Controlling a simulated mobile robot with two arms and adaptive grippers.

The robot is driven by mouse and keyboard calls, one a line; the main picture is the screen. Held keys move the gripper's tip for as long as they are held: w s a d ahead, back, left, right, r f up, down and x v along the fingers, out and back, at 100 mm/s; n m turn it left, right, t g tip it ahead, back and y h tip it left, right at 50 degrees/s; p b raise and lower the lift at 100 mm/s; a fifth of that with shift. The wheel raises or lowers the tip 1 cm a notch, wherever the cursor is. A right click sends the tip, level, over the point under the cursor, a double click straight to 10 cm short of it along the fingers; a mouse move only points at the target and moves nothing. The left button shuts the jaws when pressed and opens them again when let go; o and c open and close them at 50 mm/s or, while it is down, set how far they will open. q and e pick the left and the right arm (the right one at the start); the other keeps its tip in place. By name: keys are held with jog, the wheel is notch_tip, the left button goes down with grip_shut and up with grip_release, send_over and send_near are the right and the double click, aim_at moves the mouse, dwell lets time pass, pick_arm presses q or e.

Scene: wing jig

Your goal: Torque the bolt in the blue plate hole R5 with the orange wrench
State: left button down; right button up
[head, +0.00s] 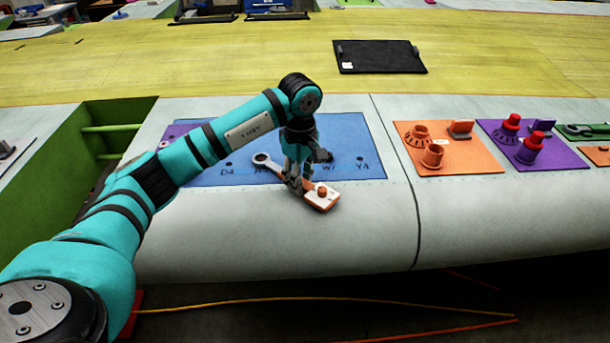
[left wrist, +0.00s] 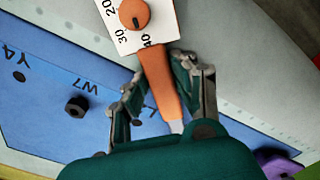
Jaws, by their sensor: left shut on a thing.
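The orange wrench (head: 324,197) has a grey ring end and a white body with an orange dial; in the left wrist view its orange handle (left wrist: 161,82) lies between the fingers. My left gripper (head: 297,184) is shut on the handle, over the front edge of the blue plate (head: 345,134). The ring end lies to the left in the head view, over the plate. The plate has holes and labels, with D4, W7 and Y4 readable. A dark hex bolt (left wrist: 77,106) stands by W7 in the wrist view. I cannot make out label R5; the arm and wrench cover part of the label row.
To the right, an orange plate (head: 480,160) holds orange fittings and a purple plate (head: 555,158) holds red-topped ones. A black tray (head: 378,58) lies on the yellow surface behind. A green-walled opening (head: 85,150) is at left.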

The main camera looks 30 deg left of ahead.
aim_at(291, 195)
pick_arm(q)
jog(key=shift+s+a+r+m, duration=0.1)
jog(key=shift+s+m, duration=0.4)
jog(key=shift+s, duration=0.05)
jog(key=shift+s+a+m+b, duration=0.25)
jog(key=shift+s+m+b, duration=0.05)
jog(key=shift+s+m, duration=0.2)
jog(key=shift+s+a+m+b, duration=0.2)
jog(key=shift+s+m+b, duration=0.1)
jog(key=shift+s+m, duration=0.15)
jog(key=shift+d, duration=0.1)
jog(key=shift+r, duration=0.1)
